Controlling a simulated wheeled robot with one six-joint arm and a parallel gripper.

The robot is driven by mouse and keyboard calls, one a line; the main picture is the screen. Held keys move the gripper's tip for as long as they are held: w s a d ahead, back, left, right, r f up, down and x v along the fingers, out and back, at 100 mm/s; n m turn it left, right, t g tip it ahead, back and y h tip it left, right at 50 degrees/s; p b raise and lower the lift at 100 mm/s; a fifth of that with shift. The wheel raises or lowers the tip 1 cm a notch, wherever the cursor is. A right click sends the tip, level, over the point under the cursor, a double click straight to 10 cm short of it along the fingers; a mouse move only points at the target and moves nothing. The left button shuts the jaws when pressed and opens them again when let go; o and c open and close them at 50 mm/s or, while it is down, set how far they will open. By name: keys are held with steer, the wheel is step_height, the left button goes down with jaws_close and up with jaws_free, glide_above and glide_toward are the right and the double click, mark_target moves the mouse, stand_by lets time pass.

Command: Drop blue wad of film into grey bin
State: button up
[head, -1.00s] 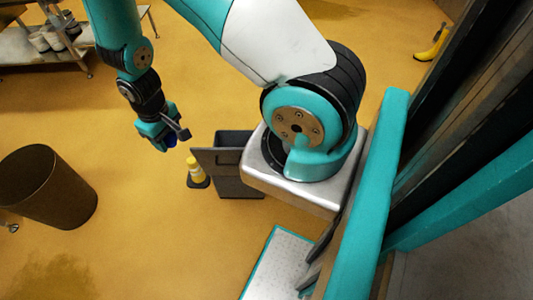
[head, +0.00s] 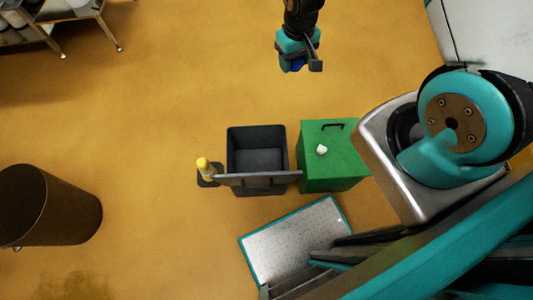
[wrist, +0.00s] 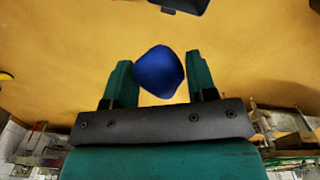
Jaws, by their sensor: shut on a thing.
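The blue wad of film (wrist: 160,72) sits between the two fingers of my gripper (wrist: 159,80) in the wrist view. In the head view my gripper (head: 298,67) hangs at the top centre, with a bit of blue showing at its tip. The grey bin (head: 235,150) stands open on the floor at the middle of the head view. It looks empty inside, and a flat grey panel is at its near side. My gripper is beyond the bin in the picture and a little to its right, apart from it.
A green box (head: 345,170) with a handle and a small white lump (head: 321,149) on top stands right of the bin. A yellow-topped object (head: 204,167) stands at the bin's left. A brown barrel (head: 50,215) is far left. A teal-edged perforated plate (head: 290,245) lies nearer.

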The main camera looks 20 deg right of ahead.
steer(key=w+a+f+n+b, duration=0.2)
steer(key=f+n+b, duration=0.5)
steer(key=f+b, duration=0.8)
steer(key=w+a+f+n+b, duration=0.2)
steer(key=a+f+n+b, duration=0.2)
steer(key=f+b, duration=1.2)
steer(key=w+a+f+n+b, duration=0.2)
steer(key=f+n+b, duration=0.8)
steer(key=f, duration=1.3)
steer(key=a+b, duration=0.1)
steer(key=b, duration=0.4)
steer(key=shift+f+n, duration=0.2)
steer(key=shift+n, duration=0.1)
steer(key=shift+a, duration=0.1)
steer(key=o, duration=1)
steer(key=shift+r, duration=0.1)
step_height(320, 180, up, 17)
steer(key=p, duration=0.4)
steer(key=shift+r+p, duration=0.15)
steer(key=shift+p, duration=0.2)
